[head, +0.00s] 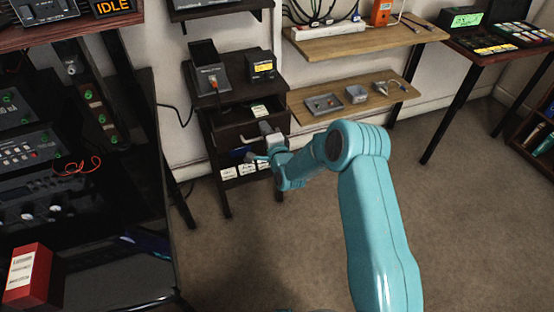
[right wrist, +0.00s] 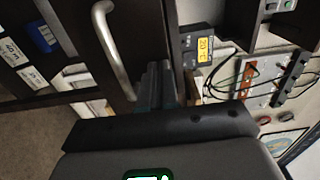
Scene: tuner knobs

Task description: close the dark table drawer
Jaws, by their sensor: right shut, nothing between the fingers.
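The dark table (head: 232,92) stands against the wall, left of the middle in the head view. Its drawer (head: 238,137) is pulled out partway, and small light items show inside. The drawer's silver bar handle (head: 268,130) faces the room; it also shows large in the right wrist view (right wrist: 112,50). My right gripper (head: 258,157) is shut and empty, just in front of the drawer and below the handle in the head view. In the right wrist view its fingertips (right wrist: 158,85) lie beside the handle; I cannot tell whether they touch the drawer front. My left gripper is out of view.
Devices (head: 212,78) stand on the table top, and a lower shelf holds white labelled boxes (head: 245,169). A wooden wall shelf (head: 345,98) is close on the right. A dark equipment rack (head: 100,270) fills the left. The carpet (head: 460,230) at right is clear.

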